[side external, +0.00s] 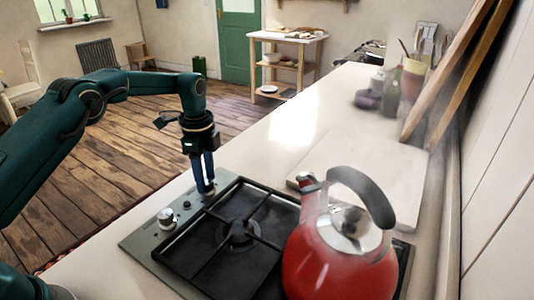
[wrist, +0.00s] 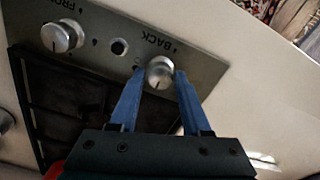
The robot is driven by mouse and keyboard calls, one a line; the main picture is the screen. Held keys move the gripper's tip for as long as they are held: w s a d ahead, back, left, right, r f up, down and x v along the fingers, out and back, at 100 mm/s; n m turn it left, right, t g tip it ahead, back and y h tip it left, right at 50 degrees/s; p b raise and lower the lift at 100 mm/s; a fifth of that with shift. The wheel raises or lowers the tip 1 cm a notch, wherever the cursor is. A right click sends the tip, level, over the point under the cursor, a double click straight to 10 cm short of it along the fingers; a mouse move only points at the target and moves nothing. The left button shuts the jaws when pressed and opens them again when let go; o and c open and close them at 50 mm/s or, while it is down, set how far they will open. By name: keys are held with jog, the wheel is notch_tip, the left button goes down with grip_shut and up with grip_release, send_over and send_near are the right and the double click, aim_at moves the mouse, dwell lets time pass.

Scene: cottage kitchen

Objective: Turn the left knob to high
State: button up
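The hob's metal control strip (wrist: 195,58) carries two round silver knobs. The knob by the word "BACK" (wrist: 160,72) sits between my fingertips in the wrist view; its dark pointer mark faces the lower edge of the picture. My gripper (side external: 206,189) points down over the strip, its blue fingers open on either side of that knob (wrist: 159,74). A gap shows at the left finger; contact at the right is unclear. The knob by "FRONT" (wrist: 62,37) is free, and also shows in the side view (side external: 167,217). My fingers mostly hide the "BACK" knob in the side view.
A small dark button (wrist: 119,47) lies between the knobs. The black burner grate (side external: 237,237) is beside the strip, and a red kettle (side external: 335,265) stands on the hob's right, steam around it. Jars and boards stand further back. The long white counter (side external: 290,135) is mostly clear.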

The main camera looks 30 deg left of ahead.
grip_shut()
jog(key=shift+n, duration=0.3)
jog(key=n, duration=0.3)
jog(key=shift+n, duration=0.3)
jog(key=n, duration=0.4)
jog(key=shift+n, duration=0.3)
jog(key=n, duration=0.4)
jog(key=shift+n, duration=0.3)
jog(key=shift+r+n, duration=0.1)
jog(key=shift+n, duration=2.1)
